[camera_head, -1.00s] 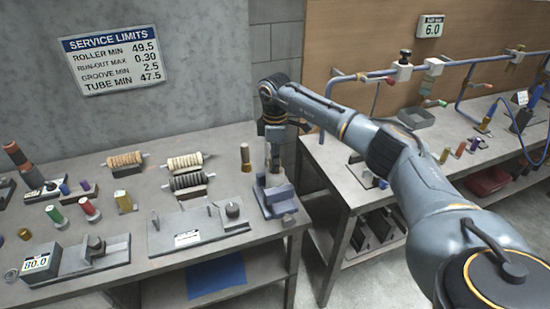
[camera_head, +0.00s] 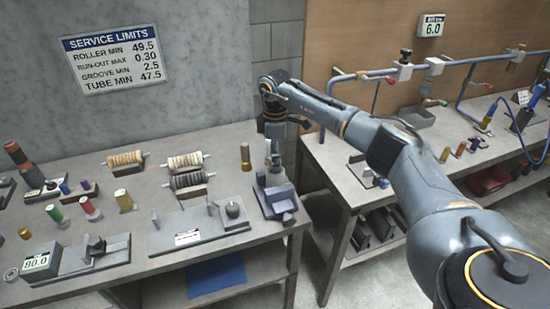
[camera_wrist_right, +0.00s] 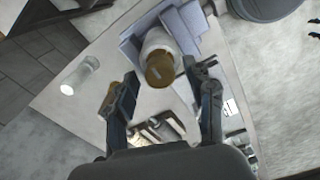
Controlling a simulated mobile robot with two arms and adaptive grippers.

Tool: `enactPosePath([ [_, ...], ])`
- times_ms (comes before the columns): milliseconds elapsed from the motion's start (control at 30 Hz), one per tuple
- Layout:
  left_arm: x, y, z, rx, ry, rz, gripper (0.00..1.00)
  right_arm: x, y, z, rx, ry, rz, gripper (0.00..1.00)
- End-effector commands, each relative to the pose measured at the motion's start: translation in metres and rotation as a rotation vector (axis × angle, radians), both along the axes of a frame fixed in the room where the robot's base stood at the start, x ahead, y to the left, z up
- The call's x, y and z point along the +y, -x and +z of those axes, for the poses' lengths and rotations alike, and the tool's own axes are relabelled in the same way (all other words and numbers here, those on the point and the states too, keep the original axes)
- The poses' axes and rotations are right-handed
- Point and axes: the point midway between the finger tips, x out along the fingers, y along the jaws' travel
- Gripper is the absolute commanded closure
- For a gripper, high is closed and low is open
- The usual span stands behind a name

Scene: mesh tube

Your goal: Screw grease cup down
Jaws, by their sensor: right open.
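The grease cup shows in the right wrist view as a round brass-coloured cap (camera_wrist_right: 160,70) on top of a pale cylinder (camera_wrist_right: 158,42). The cylinder stands in a blue-grey fixture (camera_head: 278,201) at the right end of the left bench. My right gripper (camera_head: 274,160) is above this fixture. In the wrist view its two fingers (camera_wrist_right: 165,92) are spread apart, with the cap ahead of and between them and nothing gripped. In the head view the gripper hides most of the cup. My left gripper is not in view.
A brass cylinder (camera_head: 245,157) stands left of the fixture. Rollers on stands (camera_head: 187,179) and a grey plate fixture (camera_head: 200,228) lie further left. A gap separates this bench from the right bench (camera_head: 345,190), where blue pipework (camera_head: 465,62) runs along the wall.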

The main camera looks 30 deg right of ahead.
Motion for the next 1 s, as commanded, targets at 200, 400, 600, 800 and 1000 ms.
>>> enactPosePath([
  [200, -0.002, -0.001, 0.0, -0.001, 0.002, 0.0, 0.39, 0.0, -0.001, 0.043, -0.006, 0.0, 0.001, 0.46],
  [400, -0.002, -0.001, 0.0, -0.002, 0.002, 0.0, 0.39, 0.0, -0.001, 0.084, -0.005, -0.001, 0.0, 0.46],
  [600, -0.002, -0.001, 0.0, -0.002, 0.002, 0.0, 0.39, 0.0, -0.001, 0.108, -0.001, 0.0, 0.0, 0.46],
  [800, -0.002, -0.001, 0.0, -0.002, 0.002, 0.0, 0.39, 0.0, -0.001, 0.113, -0.001, 0.0, 0.0, 0.46],
  [1000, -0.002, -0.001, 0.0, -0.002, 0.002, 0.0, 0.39, 0.0, 0.0, 0.113, -0.001, -0.001, 0.0, 0.46],
])
